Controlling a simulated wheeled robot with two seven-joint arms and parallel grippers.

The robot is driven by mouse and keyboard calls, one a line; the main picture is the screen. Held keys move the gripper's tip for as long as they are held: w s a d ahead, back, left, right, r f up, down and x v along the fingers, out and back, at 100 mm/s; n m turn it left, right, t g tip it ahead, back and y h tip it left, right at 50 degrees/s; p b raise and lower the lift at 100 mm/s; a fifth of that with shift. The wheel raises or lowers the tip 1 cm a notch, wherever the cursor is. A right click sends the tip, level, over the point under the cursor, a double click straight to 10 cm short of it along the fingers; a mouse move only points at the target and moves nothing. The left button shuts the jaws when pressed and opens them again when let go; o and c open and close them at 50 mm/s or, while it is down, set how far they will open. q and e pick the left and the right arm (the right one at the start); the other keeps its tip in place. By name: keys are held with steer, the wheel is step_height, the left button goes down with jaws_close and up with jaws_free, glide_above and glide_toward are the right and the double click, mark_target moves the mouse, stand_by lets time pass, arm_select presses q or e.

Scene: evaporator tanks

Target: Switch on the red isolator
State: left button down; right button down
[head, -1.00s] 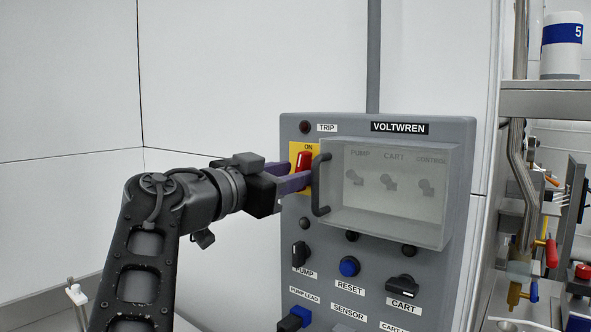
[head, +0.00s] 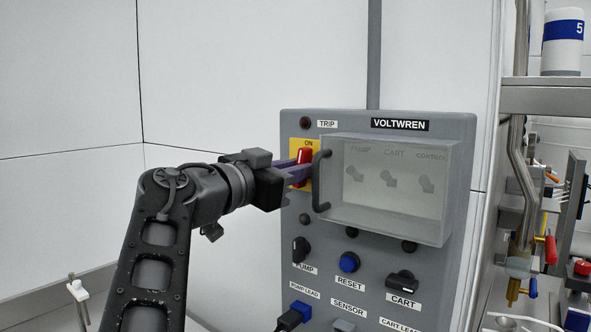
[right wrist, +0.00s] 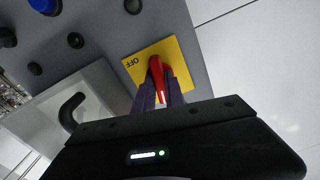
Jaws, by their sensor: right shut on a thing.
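The red isolator handle (head: 304,154) sits on a yellow plate (head: 294,149) at the upper left of the grey VOLTWREN panel (head: 461,145). An ON label shows at the plate's top in the head view. My right gripper (head: 303,171) is at the handle, its purple fingers covering the lower part. In the right wrist view the red handle (right wrist: 157,74) stands between the two fingers of the right gripper (right wrist: 160,88), which is shut on it. An OFF label shows on the yellow plate (right wrist: 181,51) there. The handle's exact angle is hard to tell. My left gripper is out of view.
A clear cover (head: 400,222) with a dark handle (head: 320,181) stands out just right of the isolator. A trip lamp (head: 305,123) is above. Knobs, a blue reset button (head: 349,262) and lead sockets are below. Steel shelving (head: 545,97) stands at the right.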

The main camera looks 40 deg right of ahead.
stand_by(0.3)
steer(key=n, duration=0.2)
steer(key=shift+n, duration=0.3)
steer(key=c, duration=1.4)
jaws_free()
steer(key=b+v, duration=0.1)
steer(key=v, duration=0.6)
steer(key=shift+a, duration=0.4)
